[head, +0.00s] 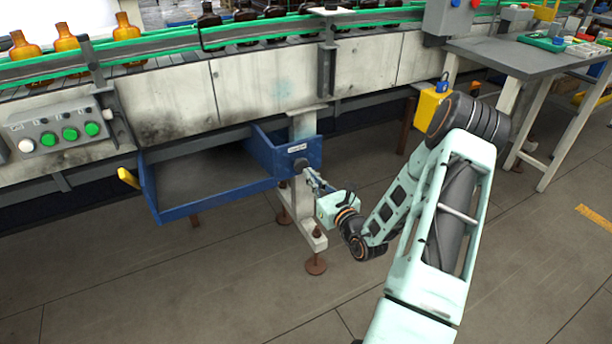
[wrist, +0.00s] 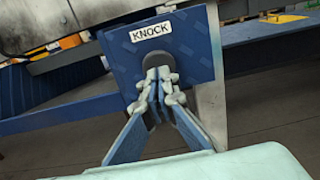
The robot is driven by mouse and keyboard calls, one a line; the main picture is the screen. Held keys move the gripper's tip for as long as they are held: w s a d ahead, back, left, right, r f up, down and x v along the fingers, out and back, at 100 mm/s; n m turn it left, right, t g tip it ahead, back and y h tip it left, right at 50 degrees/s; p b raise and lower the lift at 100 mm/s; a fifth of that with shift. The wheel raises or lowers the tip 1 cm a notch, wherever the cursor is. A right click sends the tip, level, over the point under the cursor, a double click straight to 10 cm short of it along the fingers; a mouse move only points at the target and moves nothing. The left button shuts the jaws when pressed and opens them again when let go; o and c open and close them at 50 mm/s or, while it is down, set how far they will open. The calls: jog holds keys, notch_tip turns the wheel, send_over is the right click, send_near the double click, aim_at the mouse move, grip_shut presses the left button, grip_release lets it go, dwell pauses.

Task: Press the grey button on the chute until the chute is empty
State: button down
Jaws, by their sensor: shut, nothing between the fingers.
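The blue chute (head: 218,203) is an open tray with a grey floor, fixed below the conveyor. The part of its floor that shows looks bare. Its right end panel (wrist: 198,48) carries a white KNOCK label (wrist: 137,31), with the round dark grey button (wrist: 172,63) below it. My gripper (head: 308,172) is at this panel from the right. In the wrist view my gripper (wrist: 158,80) is shut, fingertips together in front of the button's lower part and partly hiding it. I cannot tell whether they touch it or how far it is pressed.
Amber bottles (head: 66,40) and darker bottles (head: 209,22) stand on the conveyor behind green rails. A control box (head: 62,132) with green buttons is on the left. A yellow handle (head: 128,178) juts from the chute's left. A grey worktable (head: 505,55) stands at the right.

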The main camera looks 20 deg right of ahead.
jog(key=s+p, duration=0.1)
jog(key=s, duration=0.9)
jog(key=shift+d+p, duration=0.25)
jog(key=shift+p, duration=0.1)
